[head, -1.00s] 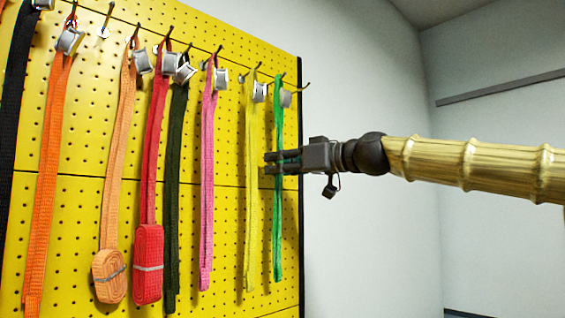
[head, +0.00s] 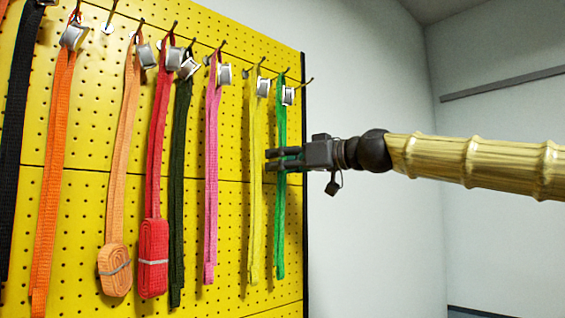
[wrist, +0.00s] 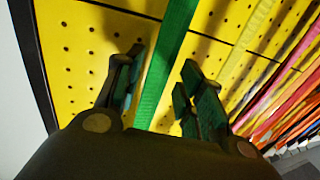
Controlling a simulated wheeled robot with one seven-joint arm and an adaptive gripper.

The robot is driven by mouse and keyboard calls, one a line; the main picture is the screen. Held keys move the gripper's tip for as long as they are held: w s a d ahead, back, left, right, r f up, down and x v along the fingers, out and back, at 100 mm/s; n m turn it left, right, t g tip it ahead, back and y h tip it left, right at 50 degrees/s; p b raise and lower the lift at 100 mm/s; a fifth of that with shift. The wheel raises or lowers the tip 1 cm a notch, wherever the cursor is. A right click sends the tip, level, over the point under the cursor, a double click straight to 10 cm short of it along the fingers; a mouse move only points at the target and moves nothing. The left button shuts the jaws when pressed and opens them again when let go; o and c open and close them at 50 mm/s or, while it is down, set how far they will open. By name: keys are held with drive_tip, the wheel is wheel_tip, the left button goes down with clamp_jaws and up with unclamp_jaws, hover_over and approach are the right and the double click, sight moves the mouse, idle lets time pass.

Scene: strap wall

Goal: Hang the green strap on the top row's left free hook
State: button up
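The green strap (head: 280,200) hangs from a hook near the right edge of the yellow pegboard, with a silver buckle (head: 288,96) at its top. My gripper (head: 272,160) is at about mid-height of this strap, its fingers reaching across it from the right. In the wrist view the green strap (wrist: 163,70) runs between the two fingers of my gripper (wrist: 160,78), with a visible gap on the right side, so the fingers are open around it. A bare hook (head: 109,17) shows at the upper left, between the orange and peach straps.
A yellow strap (head: 255,190) hangs close left of the green one. Pink (head: 211,180), dark green (head: 178,200), red (head: 154,255), peach (head: 116,265), orange (head: 50,200) and black (head: 18,150) straps hang further left. Another hook tip (head: 309,81) juts out at the board's right edge.

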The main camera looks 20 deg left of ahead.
drive_tip(key=shift+o, duration=0.2)
drive_tip(key=v, duration=1.2)
